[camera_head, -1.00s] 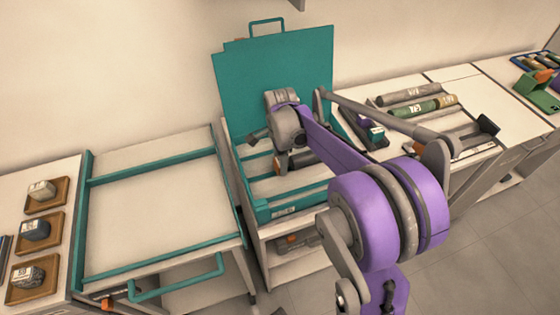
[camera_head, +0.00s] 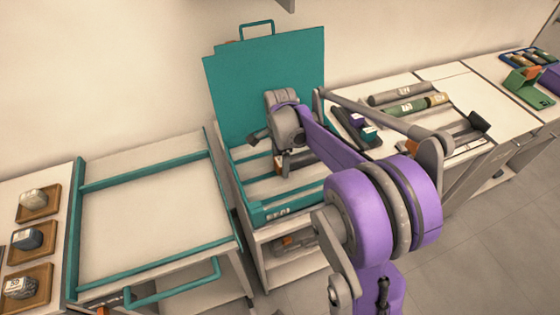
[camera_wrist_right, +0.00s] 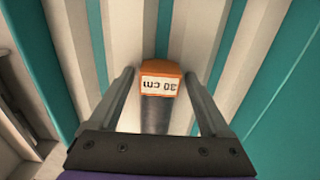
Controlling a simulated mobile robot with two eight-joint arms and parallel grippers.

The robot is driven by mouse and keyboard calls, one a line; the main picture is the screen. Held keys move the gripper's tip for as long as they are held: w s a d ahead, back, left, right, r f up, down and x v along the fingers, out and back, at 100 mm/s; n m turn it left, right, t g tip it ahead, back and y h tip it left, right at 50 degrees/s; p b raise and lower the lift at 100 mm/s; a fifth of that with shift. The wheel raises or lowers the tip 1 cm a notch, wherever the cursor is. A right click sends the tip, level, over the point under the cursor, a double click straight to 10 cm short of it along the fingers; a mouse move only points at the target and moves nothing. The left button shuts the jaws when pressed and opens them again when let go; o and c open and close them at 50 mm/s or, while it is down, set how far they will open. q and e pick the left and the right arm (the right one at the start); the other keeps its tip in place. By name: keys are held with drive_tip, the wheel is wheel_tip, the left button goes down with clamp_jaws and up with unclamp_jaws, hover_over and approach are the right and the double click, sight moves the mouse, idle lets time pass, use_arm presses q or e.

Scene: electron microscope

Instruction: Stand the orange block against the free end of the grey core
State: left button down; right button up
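The orange block (camera_wrist_right: 162,76) stands at the end of the dark grey core (camera_wrist_right: 155,114) in the right wrist view. In the head view, my right gripper (camera_head: 284,168) is down inside the teal core box (camera_head: 290,207), beside the core (camera_head: 302,160). The wrist hides much of the block there. My left gripper is out of view.
The box's teal lid (camera_head: 265,85) stands raised behind it. A teal-railed cart (camera_head: 150,215) with a bare top is to the left. Wooden trays with rock samples (camera_head: 32,202) are farther left. Cores (camera_head: 400,92) and a green holder (camera_head: 525,88) lie on the right bench.

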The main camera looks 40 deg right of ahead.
sight(280, 162)
drive_tip(key=shift+o, duration=0.3)
wheel_tip(280, 162, up, 11)
drive_tip(key=p, duration=0.1)
idle(0.4)
idle(0.4)
drive_tip(key=s+a+f+n+t+p, duration=0.2)
drive_tip(key=s+a+n, duration=0.5)
drive_tip(key=a+n, duration=0.2)
drive_tip(key=s+a+f+n+t+p, duration=0.2)
drive_tip(key=s+a+n, duration=0.6)
drive_tip(key=n, duration=0.4)
drive_tip(key=shift+s+a+t+p, duration=0.3)
drive_tip(key=shift+a+t+p, duration=0.1)
drive_tip(key=shift+a+t, duration=0.35)
